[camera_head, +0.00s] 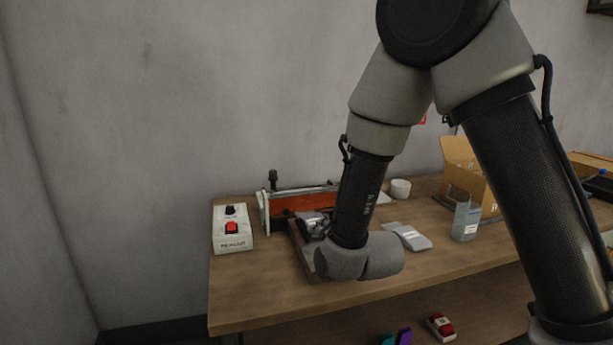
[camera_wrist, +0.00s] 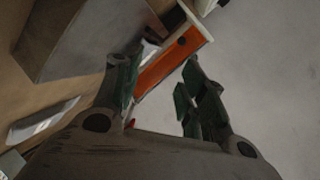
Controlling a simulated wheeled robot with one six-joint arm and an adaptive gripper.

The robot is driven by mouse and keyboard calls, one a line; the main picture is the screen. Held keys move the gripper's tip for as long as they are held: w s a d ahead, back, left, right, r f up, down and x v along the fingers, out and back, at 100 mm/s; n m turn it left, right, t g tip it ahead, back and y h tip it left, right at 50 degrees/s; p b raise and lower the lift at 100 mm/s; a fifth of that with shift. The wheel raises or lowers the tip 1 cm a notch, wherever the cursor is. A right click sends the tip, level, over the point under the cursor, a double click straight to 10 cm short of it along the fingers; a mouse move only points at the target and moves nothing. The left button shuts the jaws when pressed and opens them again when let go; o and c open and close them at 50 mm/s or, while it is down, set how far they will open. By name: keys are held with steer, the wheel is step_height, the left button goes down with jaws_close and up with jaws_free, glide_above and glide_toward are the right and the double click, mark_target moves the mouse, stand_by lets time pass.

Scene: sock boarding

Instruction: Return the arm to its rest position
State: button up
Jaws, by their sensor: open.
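My arm reaches down over the wooden table in the head view, with its wrist low above the tabletop. My gripper shows in the wrist view (camera_wrist: 158,88), its two dark fingers spread apart with nothing between them. Beyond the fingers in that view is an orange panel (camera_wrist: 168,66) in a pale frame. In the head view my gripper is mostly hidden behind my wrist, close to the machine with the orange panel (camera_head: 300,203). Whether the fingers touch anything there cannot be told.
A control box (camera_head: 232,229) with a red button stands at the table's left end. A grey packet (camera_head: 409,236) lies right of my wrist. A white roll (camera_head: 400,188), a grey holder (camera_head: 466,222) and an open cardboard box (camera_head: 470,178) stand further right. The front left tabletop is clear.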

steer(key=s+d+r+n+g+h, duration=0.1)
steer(key=s+d+r+n+g, duration=0.15)
steer(key=d+r, duration=0.5)
steer(key=s+d+r+n+g+h, duration=0.15)
steer(key=s+d+r, duration=0.25)
steer(key=d, duration=0.6)
steer(key=s+d+r+n+g+h, duration=0.1)
steer(key=s+d+r+n+g, duration=0.1)
steer(key=s+d, duration=0.5)
steer(key=s+d+r+n+g+h, duration=0.1)
steer(key=s+d+r+n+g, duration=0.1)
steer(key=s+d, duration=0.5)
steer(key=s+r, duration=0.1)
steer(key=s, duration=0.5)
steer(key=shift+s, duration=0.35)
